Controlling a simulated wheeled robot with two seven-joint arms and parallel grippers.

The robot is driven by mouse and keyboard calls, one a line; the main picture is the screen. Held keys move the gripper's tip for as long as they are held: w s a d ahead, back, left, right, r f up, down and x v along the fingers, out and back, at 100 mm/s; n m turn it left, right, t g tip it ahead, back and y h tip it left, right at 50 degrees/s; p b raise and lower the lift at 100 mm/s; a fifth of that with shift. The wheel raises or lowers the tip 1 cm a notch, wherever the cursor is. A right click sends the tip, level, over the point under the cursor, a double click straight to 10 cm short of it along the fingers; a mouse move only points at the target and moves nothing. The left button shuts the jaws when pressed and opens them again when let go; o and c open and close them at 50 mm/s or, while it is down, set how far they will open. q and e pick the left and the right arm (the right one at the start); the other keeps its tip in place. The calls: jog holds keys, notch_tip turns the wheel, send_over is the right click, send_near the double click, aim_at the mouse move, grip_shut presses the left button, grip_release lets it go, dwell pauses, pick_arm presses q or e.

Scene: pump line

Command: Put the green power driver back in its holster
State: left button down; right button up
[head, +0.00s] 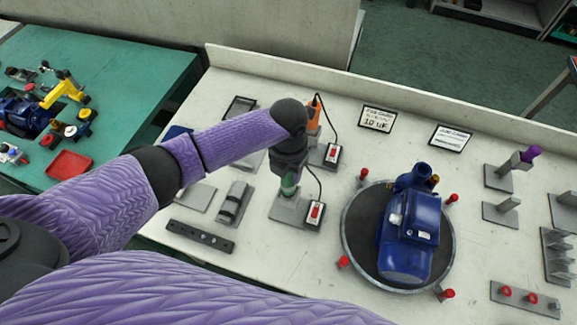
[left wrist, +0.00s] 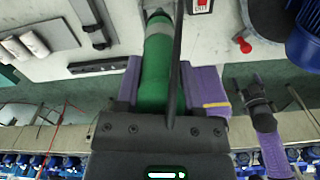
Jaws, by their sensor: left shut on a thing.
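The green power driver (head: 288,187) stands roughly upright below my left gripper (head: 289,176), over a grey holster stand (head: 282,212). In the left wrist view, the purple fingers of my left gripper (left wrist: 162,90) are shut on both sides of the green driver's body (left wrist: 157,70). Its grey collar and dark tip point away towards the stand. The gripper and driver hide the holster's opening, so I cannot tell whether the tip is inside it.
An orange driver (head: 314,114) stands just behind. Black cords and two red-switch boxes (head: 315,213) (head: 332,155) are close by. A blue pump (head: 408,235) sits on a round turntable (head: 350,238) to the right. A dark bar (head: 200,236) lies front left.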

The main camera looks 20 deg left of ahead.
pick_arm(q)
jog(key=shift+f+b, duration=1.15)
jog(key=shift+f, duration=0.45)
jog(key=shift+c, duration=0.7)
grip_release()
notch_tip(320, 180, up, 6)
jog(key=p, duration=0.6)
jog(key=shift+r, duration=0.15)
notch_tip(320, 180, up, 10)
jog(key=shift+f+p, duration=0.1)
jog(key=shift+p, duration=0.5)
